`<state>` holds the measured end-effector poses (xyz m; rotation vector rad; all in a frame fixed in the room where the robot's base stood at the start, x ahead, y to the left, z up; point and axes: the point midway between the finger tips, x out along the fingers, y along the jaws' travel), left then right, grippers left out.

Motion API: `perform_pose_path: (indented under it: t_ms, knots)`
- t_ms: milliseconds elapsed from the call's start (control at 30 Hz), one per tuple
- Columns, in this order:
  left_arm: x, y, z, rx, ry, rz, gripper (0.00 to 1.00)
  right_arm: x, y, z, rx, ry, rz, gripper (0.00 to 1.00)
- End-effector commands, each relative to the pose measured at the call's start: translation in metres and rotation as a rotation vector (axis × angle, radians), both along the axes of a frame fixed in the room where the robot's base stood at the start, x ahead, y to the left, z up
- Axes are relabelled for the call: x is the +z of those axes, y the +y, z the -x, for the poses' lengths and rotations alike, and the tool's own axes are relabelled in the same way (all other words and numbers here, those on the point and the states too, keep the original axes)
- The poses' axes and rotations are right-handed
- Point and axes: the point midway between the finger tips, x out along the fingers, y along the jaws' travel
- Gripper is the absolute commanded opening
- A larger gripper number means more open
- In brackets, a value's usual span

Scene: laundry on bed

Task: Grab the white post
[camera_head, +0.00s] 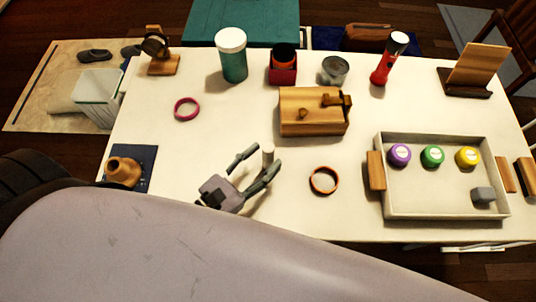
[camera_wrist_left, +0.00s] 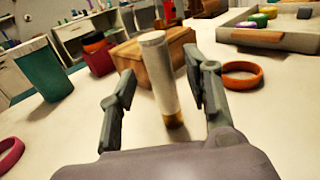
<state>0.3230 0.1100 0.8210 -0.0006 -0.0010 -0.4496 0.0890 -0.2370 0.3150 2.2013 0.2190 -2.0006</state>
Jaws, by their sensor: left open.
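The white post (camera_wrist_left: 158,75) stands upright on the white table, with a tan or gold band at its foot. In the head view the post (camera_head: 268,153) shows as a small pale cylinder by the fingertips. My left gripper (camera_head: 258,160) is open, low over the table. In the left wrist view my left gripper's fingers (camera_wrist_left: 163,95) lie one on each side of the post, with the post nearer the right finger. A gap shows between the post and the left finger. Whether the right finger touches the post I cannot tell. My right gripper is not in view.
A wooden box (camera_head: 310,112) stands just behind the post. An orange ring (camera_head: 324,180) lies to its right, and a pink ring (camera_head: 187,109) farther left. A teal-and-white jar (camera_head: 232,56) stands at the back. A tray (camera_head: 430,214) with coloured lids is at the right.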

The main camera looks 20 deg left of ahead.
Motion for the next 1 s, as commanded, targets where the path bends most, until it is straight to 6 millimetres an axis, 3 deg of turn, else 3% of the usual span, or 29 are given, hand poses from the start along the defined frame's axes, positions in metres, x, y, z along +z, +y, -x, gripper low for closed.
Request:
perform_pose_path:
  t_ms: [167, 467, 1000]
  knots:
    - [0.001, -0.010, -0.021, 0.002, -0.002, 0.001, 0.45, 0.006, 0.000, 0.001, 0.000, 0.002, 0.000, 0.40]
    - [0.000, -0.011, -0.023, -0.001, 0.001, 0.000, 0.45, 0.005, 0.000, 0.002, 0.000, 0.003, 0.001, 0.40]
    - [0.000, -0.011, -0.023, -0.001, 0.001, 0.000, 0.09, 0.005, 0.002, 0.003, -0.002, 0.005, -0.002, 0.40]
